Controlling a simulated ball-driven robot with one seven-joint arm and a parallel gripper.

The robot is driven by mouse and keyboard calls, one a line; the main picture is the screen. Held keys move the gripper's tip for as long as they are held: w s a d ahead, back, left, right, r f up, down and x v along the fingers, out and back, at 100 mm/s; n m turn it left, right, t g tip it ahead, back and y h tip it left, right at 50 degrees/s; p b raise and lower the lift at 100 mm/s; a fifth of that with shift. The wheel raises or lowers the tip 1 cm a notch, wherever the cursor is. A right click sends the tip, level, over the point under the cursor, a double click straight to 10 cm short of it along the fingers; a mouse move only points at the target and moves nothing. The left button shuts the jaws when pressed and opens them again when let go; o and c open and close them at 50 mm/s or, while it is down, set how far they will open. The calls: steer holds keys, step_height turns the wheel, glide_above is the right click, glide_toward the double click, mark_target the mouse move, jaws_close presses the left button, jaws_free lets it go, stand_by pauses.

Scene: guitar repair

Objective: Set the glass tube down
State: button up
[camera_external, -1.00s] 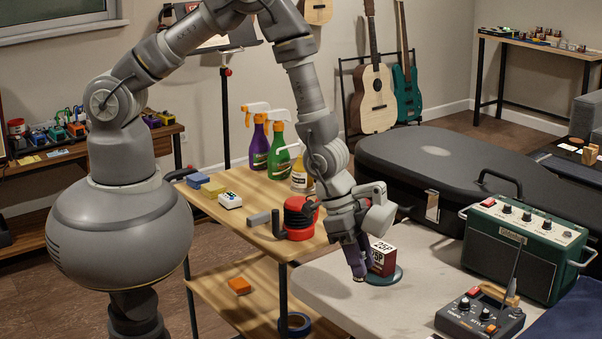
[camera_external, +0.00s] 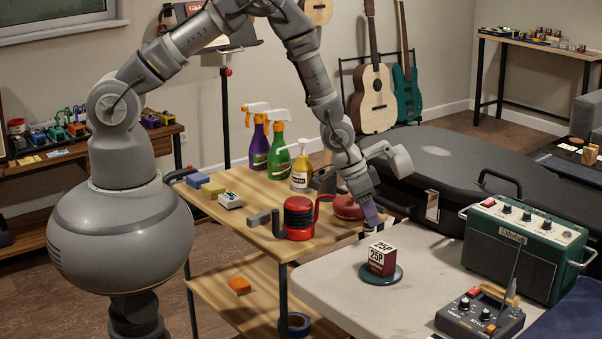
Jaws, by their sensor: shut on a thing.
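My gripper (camera_external: 372,220) points down over the right edge of the wooden cart, beside the left far edge of the pale table. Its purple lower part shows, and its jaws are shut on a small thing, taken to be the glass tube. The tube is mostly hidden, and its outline is too small to make out. I cannot tell whether it touches a surface.
A 25P box (camera_external: 382,257) stands on a teal dish (camera_external: 366,275) on the pale table (camera_external: 325,285). On the wooden cart (camera_external: 245,228) are a red-and-black device (camera_external: 299,220), a red round thing (camera_external: 347,208) and spray bottles (camera_external: 279,155). The table's front left is clear.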

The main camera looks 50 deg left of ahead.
steer(key=w+d, duration=0.1)
steer(key=w, duration=0.1)
steer(key=w+d+b, duration=0.1)
steer(key=w+d, duration=0.1)
steer(key=w, duration=0.1)
steer(key=w+d+f, duration=0.1)
steer(key=w, duration=0.2)
steer(key=shift+d+b, duration=0.2)
steer(key=shift+b, duration=0.2)
steer(key=shift+f+b, duration=0.9)
steer(key=shift+f, duration=0.95)
steer(key=o, duration=0.8)
